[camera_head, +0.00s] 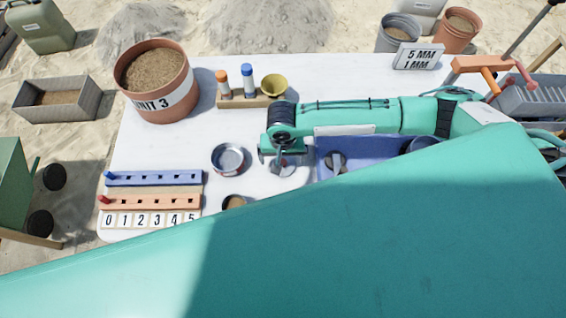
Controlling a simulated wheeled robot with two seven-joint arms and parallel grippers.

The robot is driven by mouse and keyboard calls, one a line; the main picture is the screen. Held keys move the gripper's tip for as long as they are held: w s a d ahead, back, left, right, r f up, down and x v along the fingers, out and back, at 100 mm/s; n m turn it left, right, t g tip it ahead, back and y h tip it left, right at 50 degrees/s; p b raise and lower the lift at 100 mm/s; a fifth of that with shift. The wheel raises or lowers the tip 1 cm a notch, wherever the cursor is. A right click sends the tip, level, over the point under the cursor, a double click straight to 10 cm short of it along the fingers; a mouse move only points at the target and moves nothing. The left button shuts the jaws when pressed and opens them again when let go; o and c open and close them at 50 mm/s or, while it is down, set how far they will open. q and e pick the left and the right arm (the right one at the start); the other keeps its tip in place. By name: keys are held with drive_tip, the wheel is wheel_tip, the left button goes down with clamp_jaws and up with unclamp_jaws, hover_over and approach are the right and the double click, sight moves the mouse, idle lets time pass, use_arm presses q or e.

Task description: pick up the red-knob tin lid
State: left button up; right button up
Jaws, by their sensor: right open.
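My right gripper (283,160) points down over the white table, at the end of the teal arm that reaches in from the right. It is open. A small round grey disc (284,172) lies directly under it and looks like the tin lid. The gripper partly covers it, and I cannot make out a red knob. I cannot tell whether the fingers touch it. An open round metal tin (228,159) stands just left of the gripper. My left gripper is not in view.
A blue tray (375,159) with round items lies right of the gripper. Behind are a holder (245,101) with two bottles and a yellow funnel (274,86), and the UNIT 3 pot (157,82). Peg strips (153,179) lie front left. My large teal link hides the table's front.

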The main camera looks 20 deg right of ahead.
sight(283, 162)
wheel_tip(283, 162, down, 2)
drive_tip(key=shift+d+f, duration=0.1)
drive_tip(key=shift+f, duration=0.45)
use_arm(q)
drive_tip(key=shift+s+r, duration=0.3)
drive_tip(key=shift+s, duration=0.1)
use_arm(e)
drive_tip(key=shift+c, duration=0.4)
drive_tip(key=c, duration=1)
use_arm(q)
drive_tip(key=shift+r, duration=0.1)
use_arm(e)
drive_tip(key=shift+r, duration=0.1)
